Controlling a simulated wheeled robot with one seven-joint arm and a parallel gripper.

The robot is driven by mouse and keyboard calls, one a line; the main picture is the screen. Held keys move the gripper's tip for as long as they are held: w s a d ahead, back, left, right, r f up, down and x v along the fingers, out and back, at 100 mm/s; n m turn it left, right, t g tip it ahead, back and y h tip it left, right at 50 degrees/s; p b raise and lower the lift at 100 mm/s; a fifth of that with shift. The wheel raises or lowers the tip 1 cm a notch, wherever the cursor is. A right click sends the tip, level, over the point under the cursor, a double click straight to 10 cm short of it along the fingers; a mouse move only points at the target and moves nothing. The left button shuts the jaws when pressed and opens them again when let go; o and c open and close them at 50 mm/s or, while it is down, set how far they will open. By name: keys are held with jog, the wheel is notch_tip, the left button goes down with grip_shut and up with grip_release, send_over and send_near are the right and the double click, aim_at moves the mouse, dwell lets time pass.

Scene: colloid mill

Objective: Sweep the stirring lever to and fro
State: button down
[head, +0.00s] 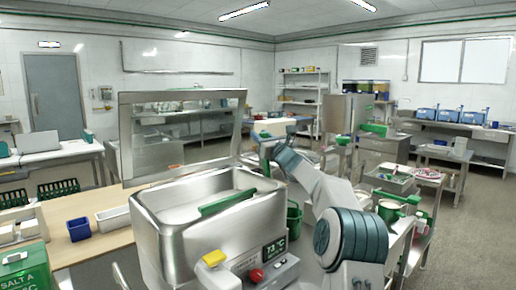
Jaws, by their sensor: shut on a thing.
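An open steel vat (165,240) with pale contents (195,207) stands in front of me. A green bar (228,202) slants across its right part; it looks like part of the stirring lever. A small green upright piece (266,169) shows at the far right corner, likely the lever's grip. My arm reaches in from the right, and my gripper (266,160) is at that corner, shut on the lever. The fingers are small and partly hidden by my wrist, so the exact hold is unclear.
A steel-framed clear panel (183,98) rises behind the vat. A control box with a display (274,248), a red knob (256,275) and a yellow knob (214,257) are on the front. A blue bin (79,229) stands on the left bench. Floor is free at right.

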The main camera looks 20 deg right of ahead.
jog(key=shift+s+d+r+t+b, duration=0.1)
jog(key=shift+s+d+t+b, duration=0.15)
jog(key=shift+s+t+b, duration=0.45)
jog(key=shift+w+g, duration=0.15)
jog(key=shift+g, duration=0.15)
jog(key=c, duration=1.3)
grip_release()
jog(key=shift+s+d+f+b, duration=0.15)
jog(key=shift+s+f+b, duration=0.15)
jog(key=shift+s+b, duration=0.2)
jog(key=b+v, duration=0.2)
jog(key=v, duration=1)
jog(key=shift+s+b, duration=0.35)
